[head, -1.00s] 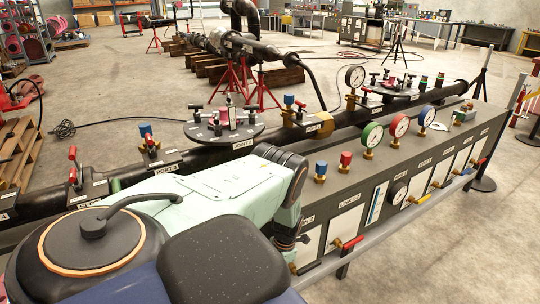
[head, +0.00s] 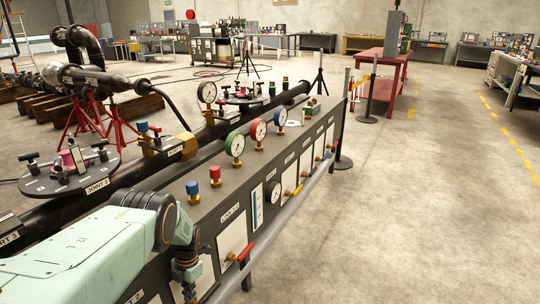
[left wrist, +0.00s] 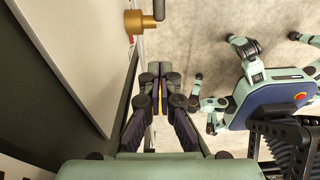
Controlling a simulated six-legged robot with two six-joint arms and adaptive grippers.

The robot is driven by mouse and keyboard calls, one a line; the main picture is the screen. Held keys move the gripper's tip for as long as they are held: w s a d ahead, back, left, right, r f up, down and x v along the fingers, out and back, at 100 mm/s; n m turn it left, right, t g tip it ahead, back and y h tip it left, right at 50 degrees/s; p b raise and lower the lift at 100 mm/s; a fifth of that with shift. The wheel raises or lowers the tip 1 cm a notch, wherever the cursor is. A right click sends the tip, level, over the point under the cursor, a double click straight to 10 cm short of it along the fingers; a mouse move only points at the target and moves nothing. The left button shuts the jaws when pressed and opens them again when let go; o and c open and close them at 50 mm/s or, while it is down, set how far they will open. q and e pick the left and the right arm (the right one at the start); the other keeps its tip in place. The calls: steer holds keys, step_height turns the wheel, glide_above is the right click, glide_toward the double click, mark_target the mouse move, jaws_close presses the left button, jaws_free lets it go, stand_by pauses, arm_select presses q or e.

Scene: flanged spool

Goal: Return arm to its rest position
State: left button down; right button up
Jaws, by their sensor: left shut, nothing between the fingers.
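My left arm (head: 95,250), pale green with a dark joint, reaches in from the lower left in the head view. Its gripper (head: 188,285) hangs down against the front of the grey panel bench, left of a red-handled valve (head: 245,250), and is partly cut off by shadow and clutter. My right gripper is in neither view.
The long grey bench (head: 225,195) carries gauges, red and blue knobs, and a front rail (head: 290,215) close to the gripper. A black pipe with a round JOINT 2 plate (head: 70,178) runs behind it. Open concrete floor (head: 430,210) lies to the right.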

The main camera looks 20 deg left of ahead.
arm_select(q)
steer(key=s+d+f+m, duration=0.1)
steer(key=s+d+m, duration=0.5)
steer(key=d+m, duration=0.3)
steer(key=s+d+f+m, duration=0.1)
steer(key=s+d+m, duration=0.4)
steer(key=d+m, duration=0.3)
steer(key=s+d+r+m+t, duration=0.1)
steer(key=s+d+r+m, duration=0.3)
steer(key=s+r+m, duration=0.2)
steer(key=s+d+r+m, duration=0.4)
steer(key=s+r+m, duration=0.2)
steer(key=s+m, duration=0.4)
steer(key=shift+s+r+m+t, duration=0.15)
steer(key=shift+r+m+t, duration=0.2)
steer(key=shift+m, duration=0.55)
